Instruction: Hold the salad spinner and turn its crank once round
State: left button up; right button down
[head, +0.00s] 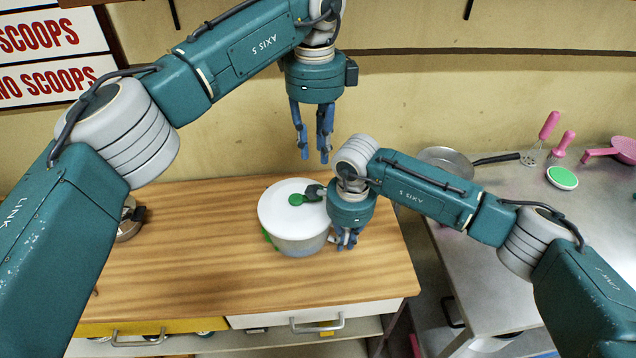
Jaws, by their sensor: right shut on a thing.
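The salad spinner (288,240) stands upright on the wooden counter, with a white lid and a translucent bowl. Its crank (297,200) lies on top of the lid, with a green knob pointing left and a dark part toward the right. A bit of green shows low on the spinner's left side. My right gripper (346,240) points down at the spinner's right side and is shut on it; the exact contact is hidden. My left gripper (314,150) hangs above and behind the spinner, fingers down, apart and empty, not touching the crank.
The wooden counter (190,270) is clear left of the spinner, except a metal item (130,220) partly behind my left arm. A grey worktop on the right holds a pan (446,160), pink-handled utensils (550,126) and a green-topped item (562,178).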

pick_arm(q)
jog(key=shift+n, duration=0.9)
jog(key=f, duration=1.1)
jog(key=shift+w+d+f, duration=0.15)
jog(key=shift+w+f, duration=0.05)
grip_shut()
